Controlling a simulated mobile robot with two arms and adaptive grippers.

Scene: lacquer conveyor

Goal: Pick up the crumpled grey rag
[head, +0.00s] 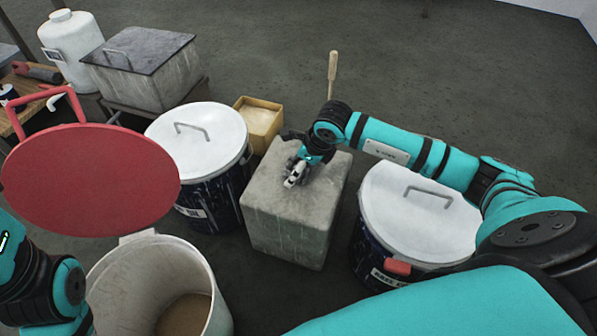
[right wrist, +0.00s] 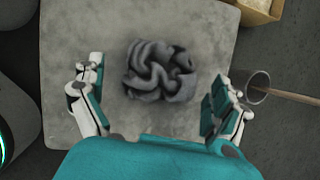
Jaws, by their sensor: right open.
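The crumpled grey rag (right wrist: 160,72) lies on the top of a grey concrete block (head: 292,226), seen in the right wrist view. In the head view my right gripper (head: 292,181) is over the block and hides the rag, or most of it. In the right wrist view my right gripper (right wrist: 152,106) is open, with one finger on each side of the rag and a gap to it on both sides. The rag shows between and slightly beyond the fingers. My left arm shows at the lower left of the head view, but its gripper is out of view.
Lidded drums stand left (head: 206,190) and right (head: 418,215) of the block. A yellowish box (head: 262,118) stands behind it, near an upright wooden handle (head: 332,75). An open bucket (head: 110,275) and a red round lid (head: 90,180) are at left.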

